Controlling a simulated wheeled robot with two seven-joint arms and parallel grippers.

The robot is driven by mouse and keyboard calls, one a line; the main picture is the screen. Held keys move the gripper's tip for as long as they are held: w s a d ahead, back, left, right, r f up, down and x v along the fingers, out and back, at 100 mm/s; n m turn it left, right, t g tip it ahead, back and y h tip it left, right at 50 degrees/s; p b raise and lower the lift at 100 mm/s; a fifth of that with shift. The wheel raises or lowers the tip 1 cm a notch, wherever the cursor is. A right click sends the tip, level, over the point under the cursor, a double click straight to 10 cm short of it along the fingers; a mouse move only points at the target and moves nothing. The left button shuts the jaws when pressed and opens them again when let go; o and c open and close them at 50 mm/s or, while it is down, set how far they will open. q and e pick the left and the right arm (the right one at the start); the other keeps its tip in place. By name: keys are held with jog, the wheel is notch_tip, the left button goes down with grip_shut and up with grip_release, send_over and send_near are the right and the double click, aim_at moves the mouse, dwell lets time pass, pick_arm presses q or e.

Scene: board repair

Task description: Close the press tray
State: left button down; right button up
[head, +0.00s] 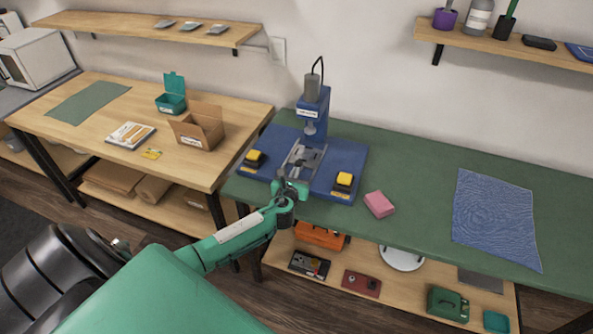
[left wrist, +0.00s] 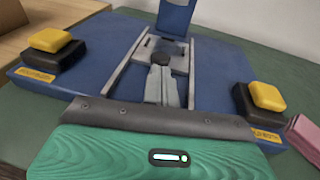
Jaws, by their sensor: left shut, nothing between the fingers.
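The blue press (head: 315,105) stands on the green-topped bench, its ram above a grey metal tray (head: 308,157) set between two rails on the blue base. In the left wrist view the tray (left wrist: 175,45) lies just beyond my fingers, under the blue press column. My left gripper (head: 291,184) is at the front edge of the press base, in front of the tray. In the left wrist view its grey fingers (left wrist: 162,78) are together and empty, pointing along the rails. I cannot tell whether the fingertips touch the tray. My right gripper is out of view.
Yellow-topped black buttons flank the tray, left (head: 254,158) and right (head: 344,181). A pink block (head: 379,204) and a blue patterned mat (head: 495,220) lie on the bench (head: 420,190) to the right. A cardboard box (head: 199,129) stands on the wooden table at left. A lower shelf holds several items.

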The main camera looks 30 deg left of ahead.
aim_at(301, 161)
pick_arm(q)
jog(key=shift+x, duration=0.8)
jog(key=shift+w, duration=0.15)
jog(key=x, duration=0.2)
jog(key=b+x, duration=0.1)
jog(key=x, duration=0.1)
jog(key=shift+w+d+r, duration=0.2)
jog(key=shift+r, duration=0.3)
jog(key=shift+w+a+r, duration=0.1)
jog(key=shift+r, duration=0.1)
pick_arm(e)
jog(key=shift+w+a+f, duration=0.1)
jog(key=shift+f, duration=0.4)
